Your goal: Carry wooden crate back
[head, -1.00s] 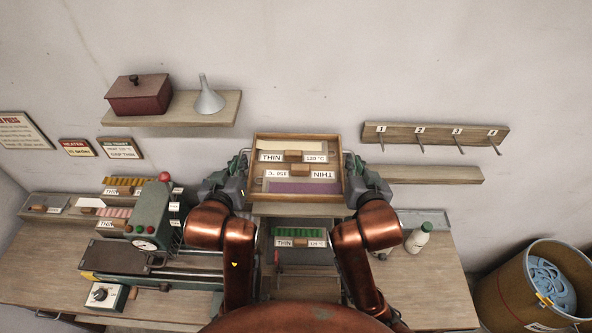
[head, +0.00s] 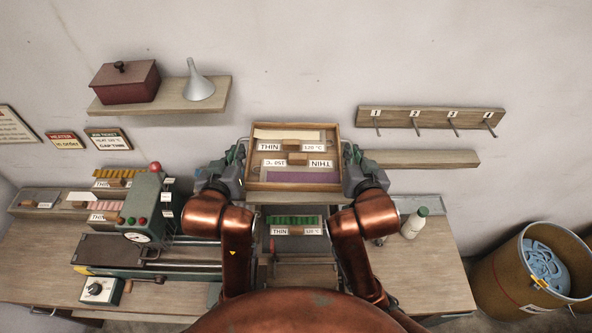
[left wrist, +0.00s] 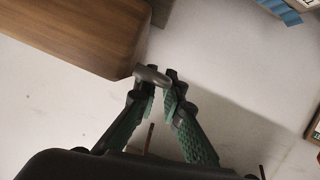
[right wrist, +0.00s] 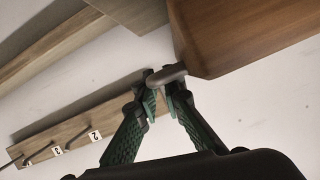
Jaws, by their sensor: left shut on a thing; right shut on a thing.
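The wooden crate (head: 337,160) is held up between my two grippers in the head view, in front of the wall. Inside it lie a cream piece and a purple piece with wooden-handled, labelled holders reading THIN. My left gripper (head: 236,168) is at the crate's left side, and in the left wrist view (left wrist: 158,80) its fingers close on a dark handle beside the crate wall (left wrist: 80,30). My right gripper (head: 352,165) is at the right side, and in the right wrist view (right wrist: 165,80) it closes on the other dark handle. The crate looks roughly level.
A wall shelf (head: 420,159) is right of the crate, below a peg rail (head: 432,118). Another shelf (head: 160,98) holds a red box (head: 125,84) and a funnel (head: 198,82). Below are a green press (head: 143,205), a green-strip holder (head: 296,224), a bottle (head: 414,223) and a bin (head: 490,275).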

